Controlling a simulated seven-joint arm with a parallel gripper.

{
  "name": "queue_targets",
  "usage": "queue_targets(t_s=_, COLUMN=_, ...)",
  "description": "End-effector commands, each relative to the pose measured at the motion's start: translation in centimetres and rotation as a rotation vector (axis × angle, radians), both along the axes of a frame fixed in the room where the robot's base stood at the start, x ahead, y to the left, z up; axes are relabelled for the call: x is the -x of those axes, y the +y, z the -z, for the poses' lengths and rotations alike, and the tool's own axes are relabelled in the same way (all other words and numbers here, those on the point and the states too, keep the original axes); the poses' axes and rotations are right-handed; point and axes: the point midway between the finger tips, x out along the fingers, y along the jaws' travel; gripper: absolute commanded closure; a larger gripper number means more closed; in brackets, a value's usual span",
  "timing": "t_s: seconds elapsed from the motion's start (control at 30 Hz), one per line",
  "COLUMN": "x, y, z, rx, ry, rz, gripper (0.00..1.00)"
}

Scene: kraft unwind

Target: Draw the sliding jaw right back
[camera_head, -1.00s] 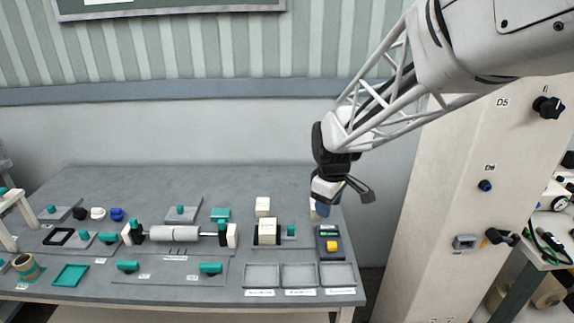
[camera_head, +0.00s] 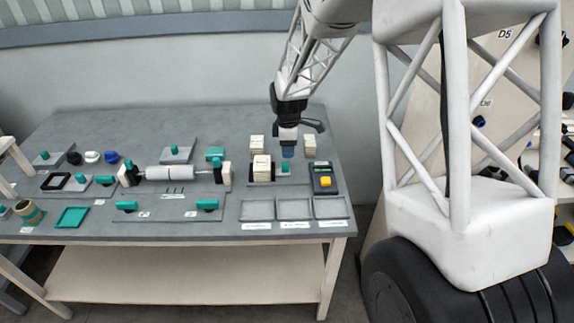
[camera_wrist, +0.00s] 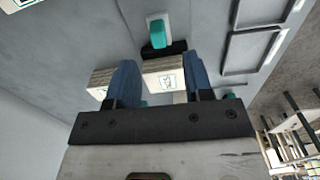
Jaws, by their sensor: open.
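A cream labelled block (camera_head: 262,170) stands in a dark holder on the grey table. Just right of it is a small teal-handled piece (camera_head: 284,168), apparently the sliding jaw. My gripper (camera_head: 288,153) points down just above this piece, with its blue fingers apart. In the wrist view the open fingers (camera_wrist: 163,85) show on either side of the labelled block (camera_wrist: 164,76), which lies beyond them. A bit of teal (camera_wrist: 143,103) shows low between the fingers, mostly hidden by the gripper body. I cannot tell whether the fingers touch it.
Two cream blocks (camera_head: 257,143) and (camera_head: 310,145) stand behind. A dark device with a yellow button (camera_head: 325,181) sits to the right. Shallow grey trays (camera_head: 294,219) line the front edge. A white roll (camera_head: 166,172) lies between stands on the left.

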Motion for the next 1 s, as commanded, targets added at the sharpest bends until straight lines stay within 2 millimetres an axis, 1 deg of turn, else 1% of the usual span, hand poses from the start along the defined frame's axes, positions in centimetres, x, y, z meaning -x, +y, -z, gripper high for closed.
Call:
queue_targets(t_s=0.13, x=-0.4, y=0.3, z=0.5, rx=0.000, ry=0.002, rz=-0.020, gripper=0.53)
queue_targets(t_s=0.47, x=-0.4, y=0.3, z=0.5, rx=0.000, ry=0.002, rz=-0.020, gripper=0.53)
queue_targets(t_s=0.63, x=-0.4, y=0.3, z=1.0, rx=0.001, ry=0.003, rz=-0.020, gripper=0.53)
queue_targets(t_s=0.77, x=-0.4, y=0.3, z=1.8, rx=0.001, ry=0.004, rz=-0.020, gripper=0.53)
queue_targets(t_s=1.0, x=-0.4, y=0.3, z=4.4, rx=0.001, ry=0.004, rz=-0.020, gripper=0.53)
